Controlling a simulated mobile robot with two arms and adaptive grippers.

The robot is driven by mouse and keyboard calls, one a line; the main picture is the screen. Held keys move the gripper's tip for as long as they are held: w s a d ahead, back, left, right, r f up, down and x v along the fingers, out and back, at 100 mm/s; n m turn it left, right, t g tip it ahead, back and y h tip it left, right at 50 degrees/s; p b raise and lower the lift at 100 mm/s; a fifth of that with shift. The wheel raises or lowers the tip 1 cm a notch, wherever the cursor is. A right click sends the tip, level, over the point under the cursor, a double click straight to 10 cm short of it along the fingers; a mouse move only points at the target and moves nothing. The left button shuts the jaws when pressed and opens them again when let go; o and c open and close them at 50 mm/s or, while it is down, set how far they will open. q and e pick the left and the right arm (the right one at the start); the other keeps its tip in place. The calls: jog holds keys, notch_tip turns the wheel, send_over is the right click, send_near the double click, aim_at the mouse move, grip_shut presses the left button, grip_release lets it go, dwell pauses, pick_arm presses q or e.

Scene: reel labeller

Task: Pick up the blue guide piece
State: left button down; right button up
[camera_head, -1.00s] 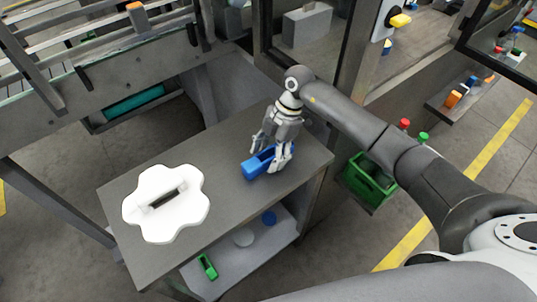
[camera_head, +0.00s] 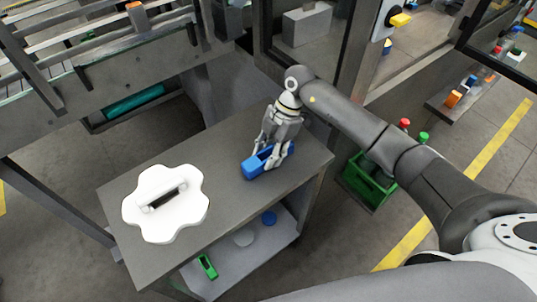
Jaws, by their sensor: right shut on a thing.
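The blue guide piece (camera_head: 255,166) lies on the grey top of a small table (camera_head: 228,203), right of its middle. My right gripper (camera_head: 271,157) reaches down over the piece from the back right. Its fingers are closed on the piece, one on each side, and cover part of it. The piece appears to rest on the table top. My left gripper is not in view.
A white flower-shaped part (camera_head: 180,214) with a dark slot and a handle-like bar lies on the table's left. A green crate (camera_head: 367,184) stands right of the table.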

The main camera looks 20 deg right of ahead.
jog(key=shift+r, duration=0.3)
notch_tip(320, 180, up, 2)
jog(key=shift+w+r+b, duration=0.1)
jog(key=shift+b, duration=0.65)
jog(key=s+d+r+b, duration=0.3)
jog(key=s+d+r, duration=0.6)
jog(key=d+r, duration=0.15)
jog(key=w+a+f+m+t+h, duration=0.1)
jog(key=a+m+t+h, duration=0.1)
jog(key=m, duration=0.9)
jog(key=w+a+f+m+t+h, duration=0.1)
jog(key=a+m+t, duration=0.3)
jog(key=m, duration=0.7)
jog(key=shift+w+h, duration=0.35)
jog(key=shift+h, duration=0.25)
